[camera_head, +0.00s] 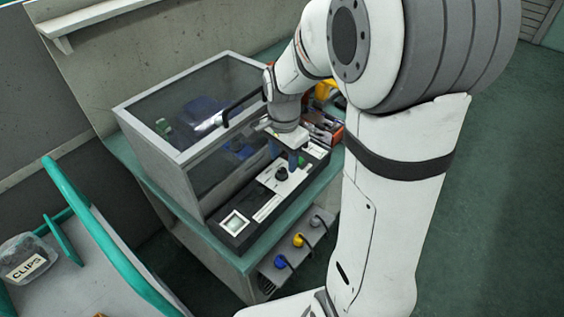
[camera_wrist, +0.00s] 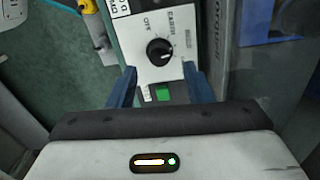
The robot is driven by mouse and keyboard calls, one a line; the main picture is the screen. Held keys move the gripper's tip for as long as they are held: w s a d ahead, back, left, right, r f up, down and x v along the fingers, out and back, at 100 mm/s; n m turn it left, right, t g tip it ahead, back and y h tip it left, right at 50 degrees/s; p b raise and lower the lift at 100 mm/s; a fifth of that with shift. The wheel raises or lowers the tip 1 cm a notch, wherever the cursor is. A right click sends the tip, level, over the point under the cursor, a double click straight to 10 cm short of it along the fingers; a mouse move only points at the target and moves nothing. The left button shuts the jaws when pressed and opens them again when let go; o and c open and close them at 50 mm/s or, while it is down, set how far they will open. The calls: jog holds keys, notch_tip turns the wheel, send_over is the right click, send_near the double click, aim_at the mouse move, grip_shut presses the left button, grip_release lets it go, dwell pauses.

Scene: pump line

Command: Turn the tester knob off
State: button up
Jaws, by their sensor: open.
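The tester knob (camera_wrist: 159,51) is a round black dial with a white pointer line, on a white panel with printed labels, one reading OFF. In the wrist view it lies ahead of the fingertips, roughly midway between them. In the head view the knob (camera_head: 282,174) is a small black dial on the tester's long panel (camera_head: 267,208). My gripper (camera_head: 284,157) is just above and behind it there. I cannot tell whether the fingers touch the panel.
A glass-sided case (camera_head: 190,120) with a black handle stands directly behind the panel. A green button (camera_wrist: 163,93) lies between the fingers. A lit square (camera_head: 235,223) is at the panel's near end. Coloured plugs (camera_head: 298,240) hang below. A CLIPS jar (camera_head: 27,258) is at left.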

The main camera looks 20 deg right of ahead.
aim_at(282, 170)
jog(key=shift+a+f, duration=0.15)
jog(key=shift+f, duration=1.7)
